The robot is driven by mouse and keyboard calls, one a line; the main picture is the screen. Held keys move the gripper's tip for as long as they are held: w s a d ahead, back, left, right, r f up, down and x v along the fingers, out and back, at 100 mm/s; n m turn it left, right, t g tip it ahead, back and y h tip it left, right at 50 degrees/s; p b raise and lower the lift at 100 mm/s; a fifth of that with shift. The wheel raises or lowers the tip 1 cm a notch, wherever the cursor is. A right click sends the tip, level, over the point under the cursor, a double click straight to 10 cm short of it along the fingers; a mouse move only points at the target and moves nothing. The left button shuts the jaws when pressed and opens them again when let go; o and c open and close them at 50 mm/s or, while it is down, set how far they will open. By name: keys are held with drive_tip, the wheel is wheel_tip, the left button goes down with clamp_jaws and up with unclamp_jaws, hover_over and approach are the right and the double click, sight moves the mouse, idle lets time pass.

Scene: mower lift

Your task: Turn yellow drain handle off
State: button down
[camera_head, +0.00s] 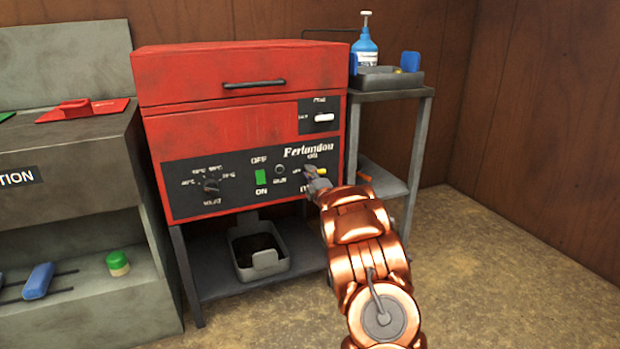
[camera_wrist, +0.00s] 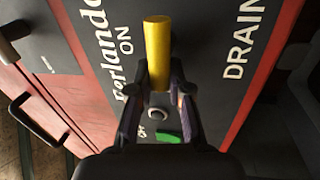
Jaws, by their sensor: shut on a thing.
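The yellow drain handle (camera_head: 322,172) is on the black control panel of the red machine, at its right end. In the wrist view the yellow handle (camera_wrist: 158,45) is upright in the picture, between the label ON and the label DRAIN. In the head view it points to the right. My gripper (camera_head: 313,181) is at the panel, on the left part of the handle. In the wrist view my gripper (camera_wrist: 158,82) is shut on the handle, one finger on each side. The handle's lower end is partly hidden between the fingers.
A green switch (camera_head: 260,177) and a dial (camera_head: 211,186) are on the panel to the left. A tray (camera_head: 262,262) stands on the shelf below. A grey side shelf (camera_head: 388,82) with a blue bottle (camera_head: 365,47) stands right. The floor at right is clear.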

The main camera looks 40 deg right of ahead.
drive_tip(key=shift+n, duration=0.5)
drive_tip(key=shift+f, duration=0.1)
drive_tip(key=c, duration=1.1)
unclamp_jaws()
drive_tip(key=shift+v, duration=6)
drive_tip(key=shift+d, duration=0.15)
